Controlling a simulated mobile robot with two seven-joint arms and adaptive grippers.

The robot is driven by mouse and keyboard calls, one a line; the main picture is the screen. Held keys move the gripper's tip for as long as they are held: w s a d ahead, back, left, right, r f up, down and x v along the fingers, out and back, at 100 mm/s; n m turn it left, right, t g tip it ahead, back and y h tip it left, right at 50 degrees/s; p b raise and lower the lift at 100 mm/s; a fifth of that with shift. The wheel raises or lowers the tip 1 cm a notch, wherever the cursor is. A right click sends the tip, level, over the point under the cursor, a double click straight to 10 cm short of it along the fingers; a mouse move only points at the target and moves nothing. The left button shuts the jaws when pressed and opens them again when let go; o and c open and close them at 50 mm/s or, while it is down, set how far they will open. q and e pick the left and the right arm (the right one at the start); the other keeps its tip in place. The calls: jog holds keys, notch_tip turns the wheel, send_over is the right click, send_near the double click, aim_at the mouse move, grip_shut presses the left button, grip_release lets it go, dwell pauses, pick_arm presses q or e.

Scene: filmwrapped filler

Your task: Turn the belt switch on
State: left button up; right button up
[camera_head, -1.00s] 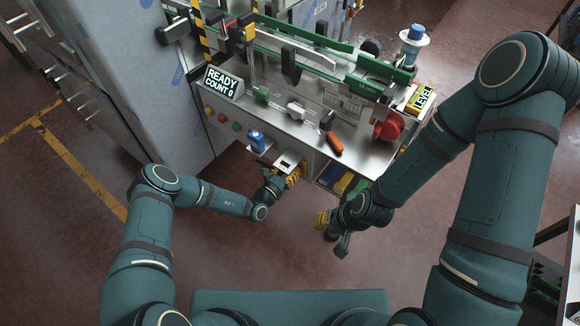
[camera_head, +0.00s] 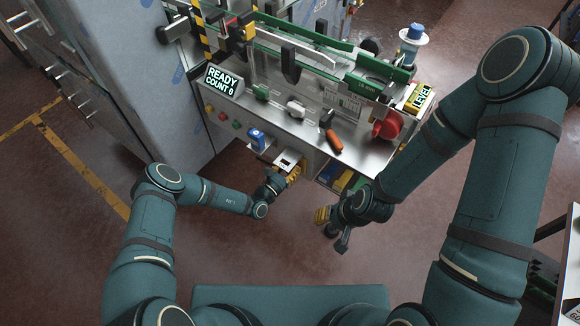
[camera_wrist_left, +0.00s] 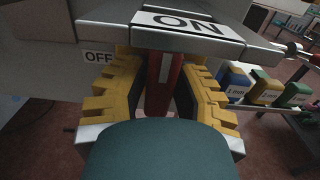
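The belt switch is a red lever (camera_wrist_left: 163,88) in the left wrist view, under a white ON label (camera_wrist_left: 187,23). A smaller OFF label (camera_wrist_left: 98,58) is to its left. My left gripper (camera_wrist_left: 165,75) has its yellow ribbed fingers on either side of the lever; I cannot tell whether they touch it. In the head view, my left gripper (camera_head: 292,175) is at the front of the machine under a small plate (camera_head: 287,162), and the lever is hidden. My right gripper (camera_head: 332,230) is open and empty, lower and to the right, away from the machine.
The machine's READY COUNT 0 display (camera_head: 222,80) stands at the top left. A orange-handled tool (camera_head: 333,138) and a red round part (camera_head: 388,125) are on its top. Colored bins (camera_wrist_left: 262,88) are right of the left gripper. Floor in front is clear.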

pick_arm(q)
jog(key=o, duration=0.3)
jog(key=shift+s, duration=0.1)
jog(key=v, duration=1.1)
jog(key=shift+s+a, duration=0.25)
jog(key=shift+s, duration=0.05)
